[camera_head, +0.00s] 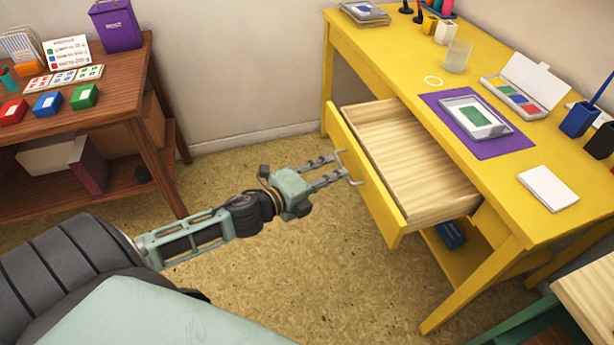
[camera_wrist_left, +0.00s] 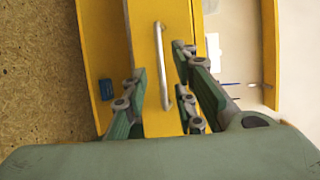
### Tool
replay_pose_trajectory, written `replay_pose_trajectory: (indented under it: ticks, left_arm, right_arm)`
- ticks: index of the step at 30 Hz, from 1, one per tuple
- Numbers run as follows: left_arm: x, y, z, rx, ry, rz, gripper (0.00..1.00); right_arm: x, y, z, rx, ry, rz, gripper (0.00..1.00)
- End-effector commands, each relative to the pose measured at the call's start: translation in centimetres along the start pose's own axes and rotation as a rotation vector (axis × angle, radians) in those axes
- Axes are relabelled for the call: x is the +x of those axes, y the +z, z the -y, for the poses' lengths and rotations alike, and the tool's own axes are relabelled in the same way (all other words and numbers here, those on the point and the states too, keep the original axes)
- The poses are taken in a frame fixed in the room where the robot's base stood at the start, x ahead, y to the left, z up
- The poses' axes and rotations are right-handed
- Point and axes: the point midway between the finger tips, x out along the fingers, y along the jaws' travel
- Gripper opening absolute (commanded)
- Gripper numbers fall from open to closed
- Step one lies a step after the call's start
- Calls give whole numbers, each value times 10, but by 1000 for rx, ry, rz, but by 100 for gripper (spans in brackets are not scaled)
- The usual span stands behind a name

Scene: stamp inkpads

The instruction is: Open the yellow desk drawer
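The yellow desk (camera_head: 470,75) stands at the right in the head view. Its drawer (camera_head: 375,185) is pulled well out, and the bare pale wood inside (camera_head: 410,160) shows. A silver bar handle (camera_head: 349,168) is on the drawer front; it also shows in the left wrist view as an upright bar (camera_wrist_left: 160,55). My left gripper (camera_head: 338,168) is at the handle, with its fingers (camera_wrist_left: 162,78) spread apart on either side of the bar. I cannot tell whether either finger touches it. My right gripper is not in view.
A purple mat (camera_head: 436,98) with a stamp pad, a glass (camera_head: 457,56) and a white pad (camera_head: 548,187) lie on the desk. A brown table (camera_head: 120,95) stands at the left. Open floor (camera_head: 290,265) lies between. A green-framed table edge (camera_head: 540,325) is at lower right.

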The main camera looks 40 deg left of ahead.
Motion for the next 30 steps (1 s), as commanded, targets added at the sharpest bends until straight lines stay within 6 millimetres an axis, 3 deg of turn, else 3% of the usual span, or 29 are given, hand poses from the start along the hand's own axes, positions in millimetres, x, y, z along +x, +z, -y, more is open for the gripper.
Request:
replay_pose_trajectory:
  ticks: [9, 15, 30]
  left_arm:
    - [-50, -1, -2, -2, 4, -1, 26]
    - [-73, -1, -1, -2, 2, -1, 26]
    - [-85, -1, 0, 0, 0, -1, 26]
  right_arm:
    - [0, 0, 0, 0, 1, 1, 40]
    - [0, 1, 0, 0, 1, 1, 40]
    - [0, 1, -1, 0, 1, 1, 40]
